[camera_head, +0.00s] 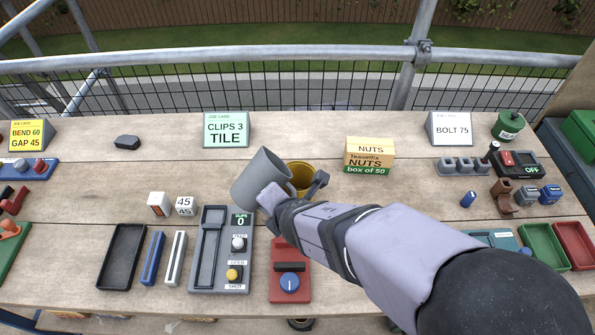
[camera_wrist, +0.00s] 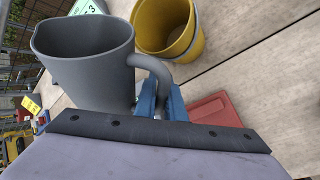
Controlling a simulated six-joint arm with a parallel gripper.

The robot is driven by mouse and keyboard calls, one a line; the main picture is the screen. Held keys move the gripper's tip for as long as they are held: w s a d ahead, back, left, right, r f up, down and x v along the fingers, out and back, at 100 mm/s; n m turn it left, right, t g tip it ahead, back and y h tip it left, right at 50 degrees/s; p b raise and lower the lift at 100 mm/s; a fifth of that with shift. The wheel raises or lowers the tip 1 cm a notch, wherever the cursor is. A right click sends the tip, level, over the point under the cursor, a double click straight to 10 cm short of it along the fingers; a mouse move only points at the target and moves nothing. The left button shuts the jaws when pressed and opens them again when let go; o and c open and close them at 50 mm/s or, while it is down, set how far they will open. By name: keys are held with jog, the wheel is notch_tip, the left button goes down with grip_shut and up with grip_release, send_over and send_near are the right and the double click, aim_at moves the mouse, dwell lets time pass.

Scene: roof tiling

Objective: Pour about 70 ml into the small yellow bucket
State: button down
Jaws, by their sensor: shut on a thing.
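A grey jug (camera_head: 262,178) is held by my gripper (camera_head: 272,200), tilted toward the small yellow bucket. In the wrist view the blue fingers of my gripper (camera_wrist: 160,100) are closed around the handle of the jug (camera_wrist: 85,65). The small yellow bucket (camera_head: 301,172) stands on the bench just right of the jug, partly hidden by the jug and my arm. In the wrist view the bucket (camera_wrist: 150,28) shows open at the top, beside the jug. I see no stream between them, and the liquid level in either cannot be made out.
A box of nuts (camera_head: 369,155) stands behind and right of the bucket. A red device with a blue dial (camera_head: 290,282) and a grey counter panel (camera_head: 215,270) lie in front. Job cards, including the CLIPS 3 TILE card (camera_head: 226,130), stand at the back. The bench left of the jug has free room.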

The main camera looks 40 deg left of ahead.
jog(key=r+t+p, duration=0.1)
jog(key=r, duration=0.1)
jog(key=r+t+p, duration=0.1)
jog(key=r, duration=0.1)
jog(key=w+r+n+p, duration=0.1)
jog(key=shift+w+d+r+t+h, duration=0.1)
jog(key=shift+d+r+t+h, duration=0.05)
jog(key=shift+r+t+h, duration=0.25)
jog(key=shift+s+a+r+n+t+h+b, duration=0.15)
jog(key=shift+n+t+b, duration=0.3)
jog(key=shift+t+b, duration=0.4)
jog(key=shift+s+a+r+n+t+h+b, duration=0.1)
jog(key=shift+n+t+b, duration=0.45)
jog(key=shift+t, duration=0.55)
jog(key=shift+s+a+r+n+t+h+b, duration=0.15)
jog(key=shift+n+t+b, duration=0.25)
jog(key=shift+t+b, duration=0.45)
jog(key=shift+r, duration=0.1)
